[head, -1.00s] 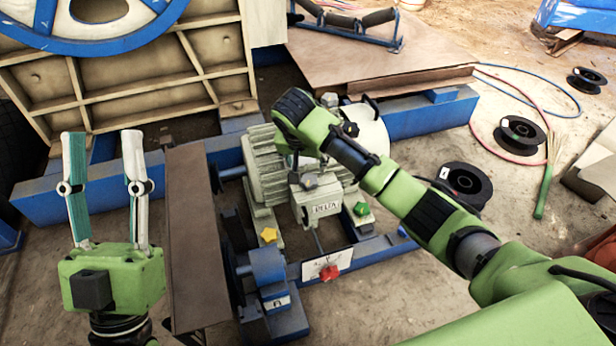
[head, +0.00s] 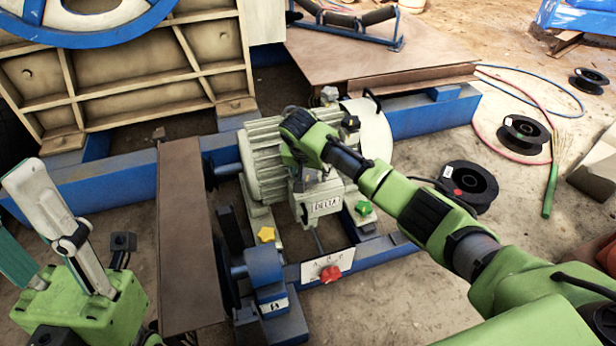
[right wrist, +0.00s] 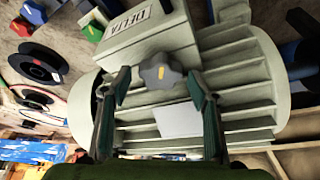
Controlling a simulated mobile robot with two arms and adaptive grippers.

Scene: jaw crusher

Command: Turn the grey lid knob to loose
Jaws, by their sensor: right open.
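The grey lid knob (right wrist: 160,73), with a yellow mark, sits by the DELTA terminal box (right wrist: 138,45) of the motor in the right wrist view. In the head view, a small grey part of the knob (head: 309,176) shows below my right wrist. My right gripper (right wrist: 160,82) is open, its two fingers apart on either side of the knob in that picture; I cannot tell whether they touch it. In the head view, the right gripper (head: 297,162) is mostly hidden by its own wrist. My left gripper (head: 20,207) is open and empty at the left edge, partly cut off.
A yellow knob (head: 266,234), a green knob (head: 363,208) and a red knob (head: 330,274) are around the motor (head: 262,165). A brown plate (head: 190,240) stands left of it. Cable spools (head: 468,187) lie on the ground at right.

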